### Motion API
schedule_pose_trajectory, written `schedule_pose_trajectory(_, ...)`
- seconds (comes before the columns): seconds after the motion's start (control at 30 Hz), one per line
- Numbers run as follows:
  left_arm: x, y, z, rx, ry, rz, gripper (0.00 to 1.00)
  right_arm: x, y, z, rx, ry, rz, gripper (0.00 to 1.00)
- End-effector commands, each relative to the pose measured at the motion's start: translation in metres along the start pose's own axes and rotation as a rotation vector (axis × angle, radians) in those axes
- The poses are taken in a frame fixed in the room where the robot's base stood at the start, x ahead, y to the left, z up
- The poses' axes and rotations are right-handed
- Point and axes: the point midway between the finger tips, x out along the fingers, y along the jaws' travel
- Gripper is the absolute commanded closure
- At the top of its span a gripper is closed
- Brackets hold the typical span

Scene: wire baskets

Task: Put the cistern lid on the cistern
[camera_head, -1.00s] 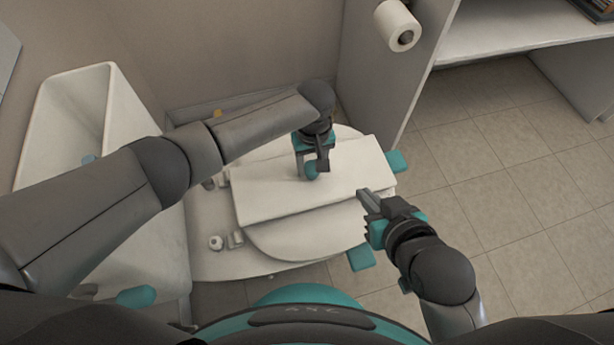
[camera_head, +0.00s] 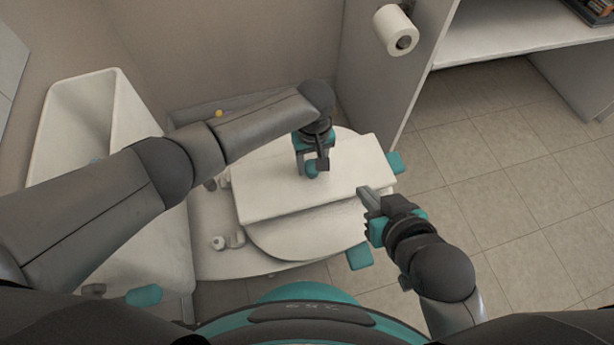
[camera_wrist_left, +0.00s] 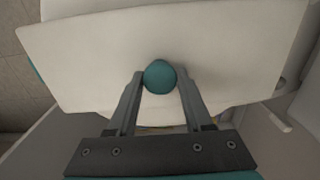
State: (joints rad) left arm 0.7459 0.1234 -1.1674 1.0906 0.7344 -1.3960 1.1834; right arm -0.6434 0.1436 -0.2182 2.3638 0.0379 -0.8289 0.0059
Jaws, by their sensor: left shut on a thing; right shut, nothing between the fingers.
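The cistern lid (camera_head: 270,196) is a flat white rectangular slab with a round teal knob (camera_wrist_left: 160,76). In the head view it lies over the toilet's round white seat (camera_head: 310,235). My left gripper (camera_head: 312,170) is shut on the knob; the wrist view shows a finger on each side of it. My right gripper (camera_head: 366,196) is shut and empty, close to the lid's right front corner. The open white cistern (camera_head: 122,120) stands at the left, partly hidden behind my left arm. Whether the lid touches the seat I cannot tell.
A partition with a toilet roll (camera_head: 396,30) stands behind at the right. A small yellow thing (camera_head: 219,114) lies near the back wall. Tiled floor at the right is clear.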

Motion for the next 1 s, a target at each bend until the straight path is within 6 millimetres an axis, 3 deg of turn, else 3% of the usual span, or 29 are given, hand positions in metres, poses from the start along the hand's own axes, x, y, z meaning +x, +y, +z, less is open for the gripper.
schedule_pose_trajectory(0.57, -0.024, 0.001, 0.0, 0.001, 0.001, 0.002, 1.0, -0.019, -0.002, -0.023, 0.0, 0.0, 0.0, 1.0)
schedule_pose_trajectory(1.0, -0.025, 0.001, -0.001, 0.0, 0.001, 0.002, 1.0, -0.02, -0.002, -0.024, 0.0, 0.0, 0.0, 1.0)
